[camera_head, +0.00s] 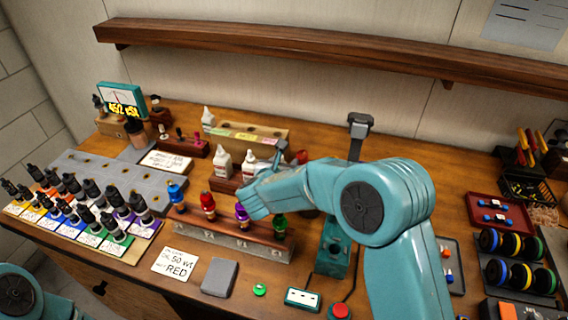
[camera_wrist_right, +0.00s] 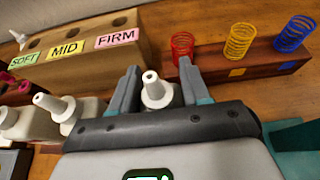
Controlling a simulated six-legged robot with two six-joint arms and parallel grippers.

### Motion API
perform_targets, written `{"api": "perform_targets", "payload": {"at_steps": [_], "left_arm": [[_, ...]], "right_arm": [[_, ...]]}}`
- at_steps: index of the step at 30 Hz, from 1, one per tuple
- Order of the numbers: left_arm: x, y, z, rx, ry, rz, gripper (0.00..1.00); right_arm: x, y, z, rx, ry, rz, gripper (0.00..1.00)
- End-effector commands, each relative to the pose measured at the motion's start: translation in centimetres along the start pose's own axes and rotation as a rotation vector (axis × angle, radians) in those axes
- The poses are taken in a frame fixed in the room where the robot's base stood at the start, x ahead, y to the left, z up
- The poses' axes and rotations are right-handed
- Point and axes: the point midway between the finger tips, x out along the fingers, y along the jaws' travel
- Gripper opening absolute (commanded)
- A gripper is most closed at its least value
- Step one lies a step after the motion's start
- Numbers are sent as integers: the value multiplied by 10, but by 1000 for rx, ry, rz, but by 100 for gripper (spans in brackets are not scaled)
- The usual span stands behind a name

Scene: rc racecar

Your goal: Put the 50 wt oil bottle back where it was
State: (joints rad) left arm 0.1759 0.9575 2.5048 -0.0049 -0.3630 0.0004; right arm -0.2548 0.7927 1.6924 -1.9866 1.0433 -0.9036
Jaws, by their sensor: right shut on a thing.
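My right gripper (camera_wrist_right: 157,85) is closed around a white bottle with a pale nozzle (camera_wrist_right: 154,93). Its label cannot be read, so I cannot tell by sight that it is the 50 wt bottle. In the head view my right gripper (camera_head: 258,180) is by the small wooden bottle rack (camera_head: 224,184), at its right side, and hides much of what it holds. Two other white bottles stand at that rack, one on the left (camera_head: 223,164) and one beside it (camera_head: 246,165). Whether the held bottle touches the rack is hidden. My left gripper is out of view.
Behind is a wooden block marked SOFT, MID and FIRM (camera_wrist_right: 80,46). A spring holder (camera_wrist_right: 250,68) stands to its right in the wrist view. In front, a shock stand (camera_head: 225,235) holds several coloured shocks. A card (camera_head: 175,265) reads 50 wt and RED.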

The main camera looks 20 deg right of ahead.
Motion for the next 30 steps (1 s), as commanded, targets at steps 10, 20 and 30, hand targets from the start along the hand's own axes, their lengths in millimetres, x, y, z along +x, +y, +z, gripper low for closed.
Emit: {"api": "perform_targets", "payload": {"at_steps": [10, 20, 30], "left_arm": [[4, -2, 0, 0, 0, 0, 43], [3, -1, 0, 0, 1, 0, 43], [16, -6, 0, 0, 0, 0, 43]], "right_arm": [[1, 0, -3, 0, 0, 1, 72], [-9, 1, 0, 0, -2, 4, 72], [-67, 1, 0, -1, 0, 3, 72]]}}
